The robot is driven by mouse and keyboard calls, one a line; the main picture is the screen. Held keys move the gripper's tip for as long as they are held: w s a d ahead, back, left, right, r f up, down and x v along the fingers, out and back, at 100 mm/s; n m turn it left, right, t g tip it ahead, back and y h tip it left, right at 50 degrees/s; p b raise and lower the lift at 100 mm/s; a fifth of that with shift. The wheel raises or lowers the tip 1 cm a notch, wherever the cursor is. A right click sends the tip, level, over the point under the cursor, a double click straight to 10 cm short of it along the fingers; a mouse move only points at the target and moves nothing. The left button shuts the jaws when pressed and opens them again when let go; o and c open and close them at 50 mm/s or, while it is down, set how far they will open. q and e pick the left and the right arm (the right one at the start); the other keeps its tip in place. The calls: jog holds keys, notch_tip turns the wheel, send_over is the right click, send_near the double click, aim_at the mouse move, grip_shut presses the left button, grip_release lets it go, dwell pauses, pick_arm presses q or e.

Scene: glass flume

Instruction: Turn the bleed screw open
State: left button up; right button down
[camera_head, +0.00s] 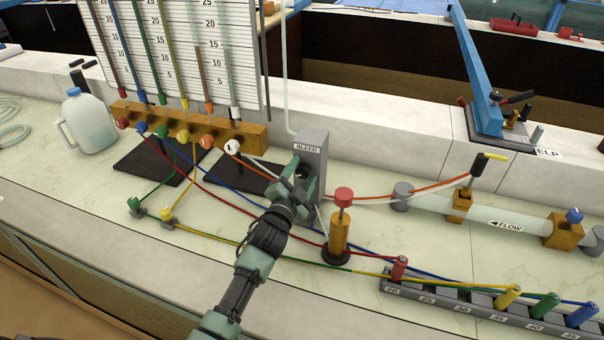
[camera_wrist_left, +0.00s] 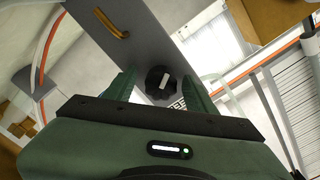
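The bleed block (camera_head: 312,146) is a grey upright post labelled BLEED, standing on the bench in the middle of the head view. The bleed screw (camera_wrist_left: 160,84) is a black lobed knob with a white bar, on the block's face in the left wrist view. The bar is slightly tilted. My left gripper (camera_head: 302,177) is at the block's front, with its two green fingers apart on either side of the knob. Gaps show between fingers and knob, so I see no grip. In the head view the gripper mostly hides the knob. My right gripper is not in view.
A brass post with a red cap (camera_head: 339,232) stands close to the right of my left arm. Coloured tubes cross the bench around the block. A brass manifold (camera_head: 190,127) is behind left; a clear flow pipe (camera_head: 480,216) with valves is at right.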

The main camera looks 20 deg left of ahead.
pick_arm(q)
jog(key=s, duration=0.7)
jog(key=shift+s+a+b, duration=0.15)
jog(key=shift+s+b, duration=0.2)
jog(key=shift+s, duration=0.05)
